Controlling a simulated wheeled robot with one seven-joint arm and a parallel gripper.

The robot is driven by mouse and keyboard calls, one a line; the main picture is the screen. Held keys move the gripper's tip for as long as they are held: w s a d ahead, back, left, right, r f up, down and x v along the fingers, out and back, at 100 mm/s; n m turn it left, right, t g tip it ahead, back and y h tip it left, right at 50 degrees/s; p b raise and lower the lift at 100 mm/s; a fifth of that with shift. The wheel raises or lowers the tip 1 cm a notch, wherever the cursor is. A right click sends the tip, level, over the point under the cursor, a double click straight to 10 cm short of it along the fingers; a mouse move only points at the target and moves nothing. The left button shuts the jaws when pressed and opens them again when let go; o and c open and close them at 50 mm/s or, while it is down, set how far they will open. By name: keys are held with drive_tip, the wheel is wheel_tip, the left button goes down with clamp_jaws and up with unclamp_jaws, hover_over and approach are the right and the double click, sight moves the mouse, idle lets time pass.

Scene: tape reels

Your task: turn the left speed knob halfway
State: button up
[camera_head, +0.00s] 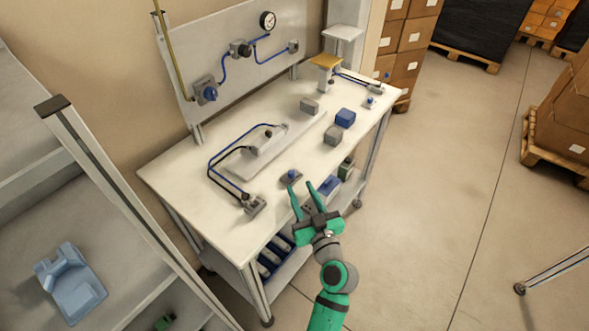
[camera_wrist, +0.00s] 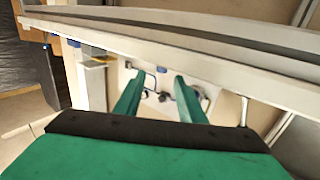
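A white workbench (camera_head: 185,170) carries a cylinder block (camera_head: 268,150) with dark fittings and blue and black hoses, one end near its left fitting (camera_head: 243,150). I cannot tell which fitting is the left speed knob; any knobs on the block are too small to make out. A small grey block with a blue knob (camera_head: 291,175) stands near the bench's front edge. My gripper (camera_head: 302,189) is open and empty, its fingertips close to that block in the head view. In the wrist view my gripper (camera_wrist: 158,76) has both green fingers apart, with nothing between them.
An upright panel (camera_head: 190,50) at the back holds a gauge (camera_head: 267,20) and a blue-knobbed valve (camera_head: 209,93). A grey-and-black hose block (camera_head: 254,206) stands at the front left. Blue (camera_head: 345,118) and grey (camera_head: 333,135) blocks stand right. A shelf (camera_head: 110,170) is at left.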

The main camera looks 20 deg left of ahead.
sight(293, 175)
drive_tip(key=x, duration=0.8)
drive_tip(key=shift+a, duration=0.2)
clamp_jaws()
